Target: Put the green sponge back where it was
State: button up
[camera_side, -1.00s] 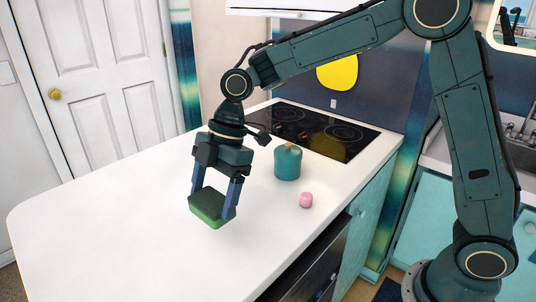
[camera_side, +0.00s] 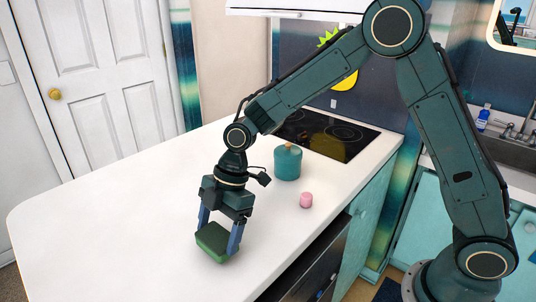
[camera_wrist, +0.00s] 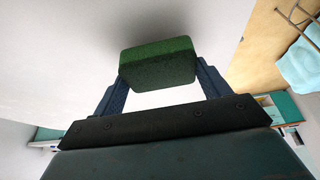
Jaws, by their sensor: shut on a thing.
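The green sponge (camera_side: 214,243) is between the two blue fingers of my gripper (camera_side: 217,240), near the front of the white counter in the side view. My gripper points down and is shut on the sponge. In the wrist view the sponge (camera_wrist: 158,62) sits between the fingertips of my gripper (camera_wrist: 158,75), with a soft dark shadow on the counter beyond it. I cannot tell whether the sponge's underside touches the counter.
A teal lidded pot (camera_side: 287,163) and a small pink object (camera_side: 306,200) stand on the white counter (camera_side: 110,215), right of my gripper. A black cooktop (camera_side: 330,134) is behind them. The counter's left part is clear. A sink (camera_side: 510,140) is at the far right.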

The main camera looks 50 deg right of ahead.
jog(key=shift+f, duration=0.75)
jog(key=shift+f, duration=0.15)
jog(key=o, duration=1)
jog(key=shift+c, duration=0.2)
jog(key=v, duration=1.2)
